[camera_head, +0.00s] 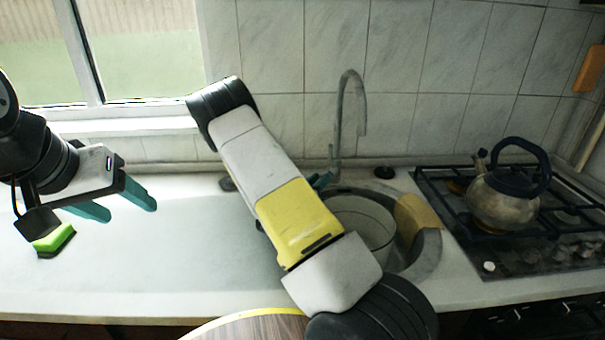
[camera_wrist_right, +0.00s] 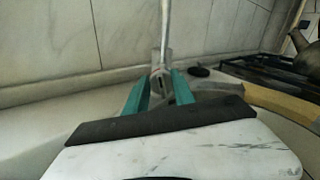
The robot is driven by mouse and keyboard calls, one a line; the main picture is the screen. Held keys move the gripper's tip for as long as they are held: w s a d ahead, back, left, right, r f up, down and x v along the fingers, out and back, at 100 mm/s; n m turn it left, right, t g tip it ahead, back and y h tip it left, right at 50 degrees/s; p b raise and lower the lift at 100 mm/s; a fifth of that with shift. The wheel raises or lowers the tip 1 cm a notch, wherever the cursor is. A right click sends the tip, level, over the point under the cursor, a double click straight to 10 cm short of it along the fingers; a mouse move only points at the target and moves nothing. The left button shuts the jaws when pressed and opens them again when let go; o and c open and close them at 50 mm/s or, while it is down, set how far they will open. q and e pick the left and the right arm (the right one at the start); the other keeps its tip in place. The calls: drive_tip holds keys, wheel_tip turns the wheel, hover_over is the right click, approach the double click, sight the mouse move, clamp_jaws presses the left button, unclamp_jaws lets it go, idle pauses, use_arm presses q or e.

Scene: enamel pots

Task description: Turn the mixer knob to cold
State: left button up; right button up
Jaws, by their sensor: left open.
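The grey mixer tap (camera_head: 347,120) stands behind the sink, with a tall curved spout. Its base and knob area (camera_wrist_right: 160,80) shows in the right wrist view, straight ahead and between the teal fingers of my right gripper (camera_wrist_right: 159,88). Those fingers are apart; contact with the knob cannot be made out. In the head view my right arm hides most of this gripper, and only a bit of teal shows by the tap's base. The knob's setting is not readable. My left gripper (camera_head: 126,204) is open and empty above the counter at the left, far from the tap.
A large pot (camera_head: 362,222) stands in the round sink (camera_head: 432,245), under the spout. A kettle (camera_head: 503,200) sits on the stove at the right. A green sponge (camera_head: 54,240) is below my left gripper. The counter (camera_head: 180,265) between is clear. A tiled wall stands behind.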

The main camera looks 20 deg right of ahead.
clamp_jaws()
drive_tip(key=shift+m, duration=0.3)
drive_tip(key=m, duration=0.7)
drive_tip(key=s+m, duration=0.1)
drive_tip(key=m, duration=0.2)
drive_tip(key=shift+d+f, duration=0.2)
drive_tip(key=shift+d, duration=0.15)
drive_tip(key=shift+m, duration=0.4)
unclamp_jaws()
